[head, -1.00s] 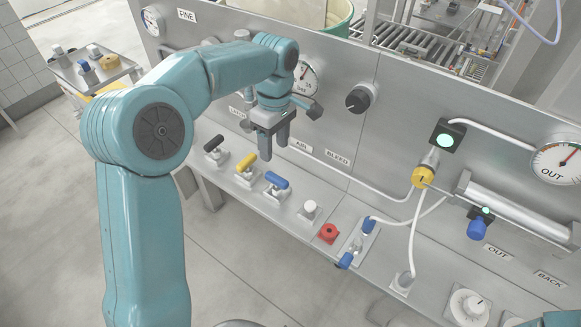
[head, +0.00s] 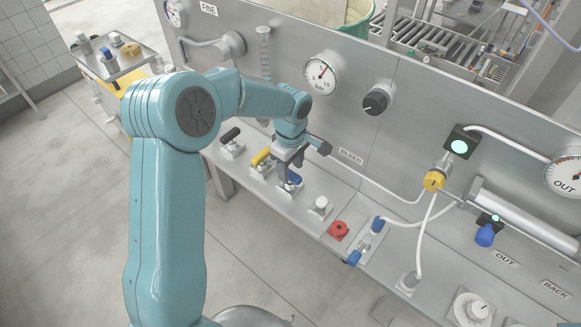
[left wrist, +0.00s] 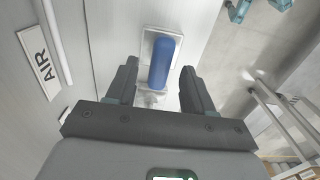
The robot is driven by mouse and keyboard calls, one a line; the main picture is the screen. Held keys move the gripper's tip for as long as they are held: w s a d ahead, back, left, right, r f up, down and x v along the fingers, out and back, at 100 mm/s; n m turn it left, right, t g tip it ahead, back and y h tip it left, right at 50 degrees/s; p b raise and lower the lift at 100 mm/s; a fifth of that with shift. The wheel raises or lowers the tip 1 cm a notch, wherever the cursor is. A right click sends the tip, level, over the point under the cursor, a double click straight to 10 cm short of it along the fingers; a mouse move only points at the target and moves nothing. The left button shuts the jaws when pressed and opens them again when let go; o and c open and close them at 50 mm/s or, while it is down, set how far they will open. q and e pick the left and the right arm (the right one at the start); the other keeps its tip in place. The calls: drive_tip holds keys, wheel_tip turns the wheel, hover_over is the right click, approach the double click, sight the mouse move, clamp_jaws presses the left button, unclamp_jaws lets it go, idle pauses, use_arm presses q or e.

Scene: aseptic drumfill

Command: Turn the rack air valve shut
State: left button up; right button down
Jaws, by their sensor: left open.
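The air valve with a blue lever handle (head: 294,181) stands on the bench ledge, partly hidden by my left gripper in the head view. In the left wrist view its blue handle (left wrist: 161,62) points lengthwise away from the wrist, above a pale square plate. My left gripper (left wrist: 158,72) is open, with one dark finger on each side of the handle and gaps showing. In the head view my left gripper (head: 288,177) is low over this valve. An "AIR" label (left wrist: 39,67) is at the left of the wrist view. My right gripper is not in view.
A yellow-handled valve (head: 261,156) and a black-handled valve (head: 230,135) stand left of it. A white knob (head: 320,205) and a red knob (head: 339,229) stand to its right. The upright panel with a pressure gauge (head: 321,74) rises behind.

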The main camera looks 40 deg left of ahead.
use_arm(q)
drive_tip(key=shift+f, duration=0.85)
drive_tip(key=shift+s, duration=0.1)
clamp_jaws()
